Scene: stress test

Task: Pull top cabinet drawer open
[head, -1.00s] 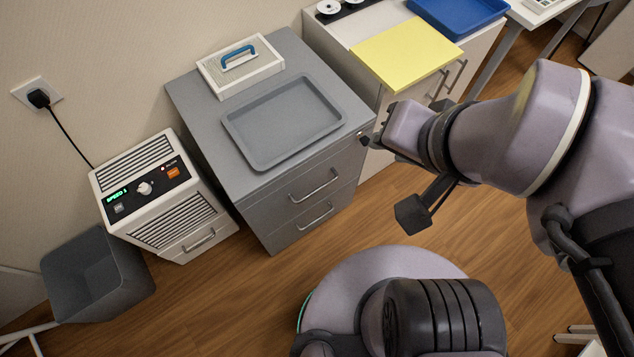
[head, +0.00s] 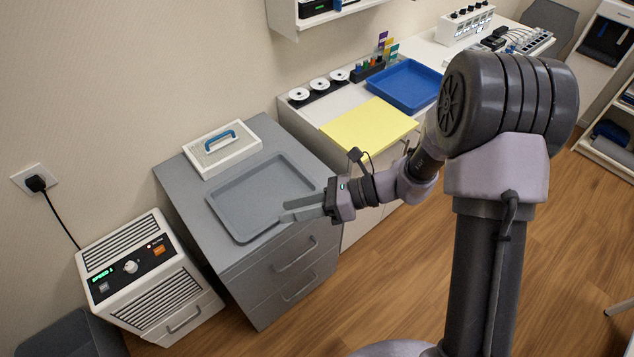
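The grey cabinet (head: 174,180) stands against the wall with two drawers in its front. Its top drawer (head: 262,277) is shut flush, with a metal bar handle (head: 296,255). The lower drawer (head: 272,311) is also shut and has a similar handle (head: 300,288). My gripper (head: 284,211) points left with its two grey fingers apart and nothing between them. In the picture it lies over the cabinet's front top edge and the tray's near corner, above and apart from the top handle. Its exact height over the cabinet is hard to tell.
A grey tray (head: 250,200) and a white box with a blue handle (head: 224,150) sit on the cabinet. A white heater-like unit (head: 148,277) stands at left. A white cabinet (head: 352,228) with a yellow board (head: 370,125) adjoins at right. Wooden floor (head: 400,265) in front is clear.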

